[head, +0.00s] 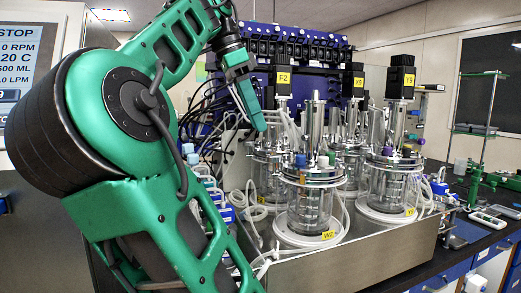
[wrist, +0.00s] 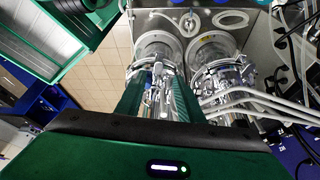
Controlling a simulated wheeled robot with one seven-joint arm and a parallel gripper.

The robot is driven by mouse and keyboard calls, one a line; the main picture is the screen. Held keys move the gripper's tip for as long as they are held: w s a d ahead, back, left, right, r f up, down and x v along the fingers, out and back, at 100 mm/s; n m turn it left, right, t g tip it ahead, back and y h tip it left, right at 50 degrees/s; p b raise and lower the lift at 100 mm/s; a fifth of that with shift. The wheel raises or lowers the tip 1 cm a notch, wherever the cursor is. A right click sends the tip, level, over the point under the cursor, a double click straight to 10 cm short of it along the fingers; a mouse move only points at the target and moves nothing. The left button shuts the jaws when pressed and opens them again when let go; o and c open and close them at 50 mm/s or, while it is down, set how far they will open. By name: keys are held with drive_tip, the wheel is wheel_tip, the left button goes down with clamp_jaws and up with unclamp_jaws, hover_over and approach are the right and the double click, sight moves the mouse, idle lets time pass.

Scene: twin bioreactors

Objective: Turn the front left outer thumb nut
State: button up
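The front glass vessel (head: 305,208) with a yellow W2 label stands at the near left of the steel bench. Its metal lid (head: 312,176) carries blue, white and green caps and small fittings; I cannot clearly pick out the outer thumb nut. My gripper (head: 257,122) points down, above and to the left of this lid, apart from it in the head view. In the wrist view my gripper (wrist: 160,77) shows two green fingers with a gap between them. Metal fittings and a glass vessel (wrist: 158,48) show beyond that gap, and nothing appears held.
Another vessel (head: 392,190) stands to the right, with more behind. Tall black motor heads (head: 400,82) rise above the lids. Pale tubes (head: 258,208) loop around the vessels. A blue pump rack (head: 300,50) is behind. A black bench (head: 470,235) lies at right.

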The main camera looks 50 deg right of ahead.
sight(272, 156)
drive_tip(key=x, duration=0.8)
drive_tip(key=shift+d, duration=0.1)
drive_tip(key=shift+c, duration=0.6)
drive_tip(key=shift+s, duration=0.1)
clamp_jaws()
